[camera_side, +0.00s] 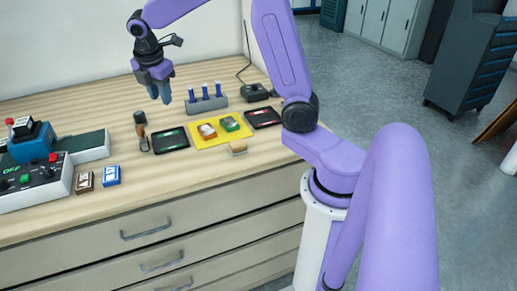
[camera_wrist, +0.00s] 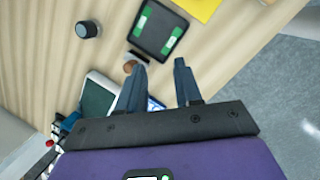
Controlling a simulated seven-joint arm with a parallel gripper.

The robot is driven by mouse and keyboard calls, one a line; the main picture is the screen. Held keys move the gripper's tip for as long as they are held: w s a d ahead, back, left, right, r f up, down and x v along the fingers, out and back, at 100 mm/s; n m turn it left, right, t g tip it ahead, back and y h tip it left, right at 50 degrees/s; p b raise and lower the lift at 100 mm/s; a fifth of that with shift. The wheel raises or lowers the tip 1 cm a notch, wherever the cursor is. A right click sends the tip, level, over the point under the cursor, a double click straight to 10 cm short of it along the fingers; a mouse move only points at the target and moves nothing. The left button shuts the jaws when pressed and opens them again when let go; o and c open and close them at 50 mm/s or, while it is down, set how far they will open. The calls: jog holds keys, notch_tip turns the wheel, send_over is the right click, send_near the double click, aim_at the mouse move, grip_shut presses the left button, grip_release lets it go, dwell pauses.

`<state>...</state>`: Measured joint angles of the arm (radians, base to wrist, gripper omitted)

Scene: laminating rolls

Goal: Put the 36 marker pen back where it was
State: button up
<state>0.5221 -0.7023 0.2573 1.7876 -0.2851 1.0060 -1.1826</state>
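Three blue marker pens (camera_side: 205,90) stand upright in a grey rack (camera_side: 208,104) at the back of the wooden worktop in the side view. Their numbers are too small to read, so I cannot tell which is the 36 pen. My gripper (camera_side: 160,93) is raised above the worktop, to the left of the rack. In the wrist view my gripper (camera_wrist: 160,78) points down with its two fingers apart and nothing held between them. The rack and pens cannot be made out in the wrist view.
A brown-handled tool (camera_side: 141,130) stands near a black tray with green (camera_side: 170,140). A yellow mat (camera_side: 220,142) with two small items and another dark tray (camera_side: 263,117) lie to the right. A control box (camera_side: 40,185), brown block (camera_side: 84,182) and blue block (camera_side: 112,175) are at left.

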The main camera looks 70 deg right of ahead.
jog(key=s+a+m+y, duration=0.2)
jog(key=s+a, duration=0.8)
jog(key=s, duration=0.5)
jog(key=s+f+m+g, duration=0.1)
jog(key=s+f+m, duration=0.1)
jog(key=s, duration=1.5)
jog(key=shift+s+f+m+y, duration=0.3)
jog(key=shift+s+f+y, duration=0.1)
jog(key=shift+f, duration=0.3)
